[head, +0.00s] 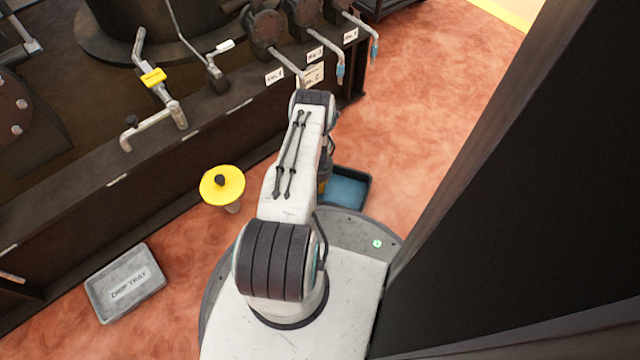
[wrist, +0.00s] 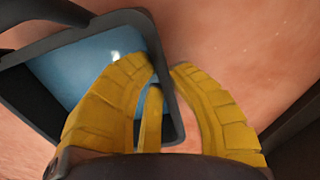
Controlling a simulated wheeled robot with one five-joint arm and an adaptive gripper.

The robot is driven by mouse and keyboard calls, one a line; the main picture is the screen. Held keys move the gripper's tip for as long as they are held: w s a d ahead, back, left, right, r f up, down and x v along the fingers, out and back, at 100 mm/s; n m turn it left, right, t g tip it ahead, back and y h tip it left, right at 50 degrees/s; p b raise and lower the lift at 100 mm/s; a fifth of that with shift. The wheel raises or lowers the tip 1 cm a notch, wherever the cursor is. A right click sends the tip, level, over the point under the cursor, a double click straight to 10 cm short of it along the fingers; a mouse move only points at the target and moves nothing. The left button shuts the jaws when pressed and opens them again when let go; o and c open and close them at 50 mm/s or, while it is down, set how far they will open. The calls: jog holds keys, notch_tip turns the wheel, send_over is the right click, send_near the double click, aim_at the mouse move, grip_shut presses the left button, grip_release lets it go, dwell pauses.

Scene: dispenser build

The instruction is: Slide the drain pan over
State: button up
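The drain pan (head: 348,187) is a dark, rectangular open pan with blue liquid in it, on the floor just past my base. In the head view my arm hides its left part. In the wrist view the pan (wrist: 172,95) fills the left half, with blue liquid inside. My gripper (wrist: 166,70) has yellow fingers down at the pan's rim. One side of the fingers is inside the rim and the other outside. The fingertips are close together with the rim between them, and they look shut on it. In the head view the gripper is mostly hidden behind my arm.
A grey tray marked DRIP TRAY (head: 125,283) lies on the floor at left. A yellow round-topped object (head: 222,185) stands by the dark machine skid (head: 150,180). Tagged valve pipes (head: 340,70) overhang its edge. A dark panel (head: 510,200) blocks the right. Floor beyond the pan is clear.

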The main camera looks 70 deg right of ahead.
jog(key=o, duration=0.4)
notch_tip(320, 180, up, 12)
dwell(0.7)
dwell(0.7)
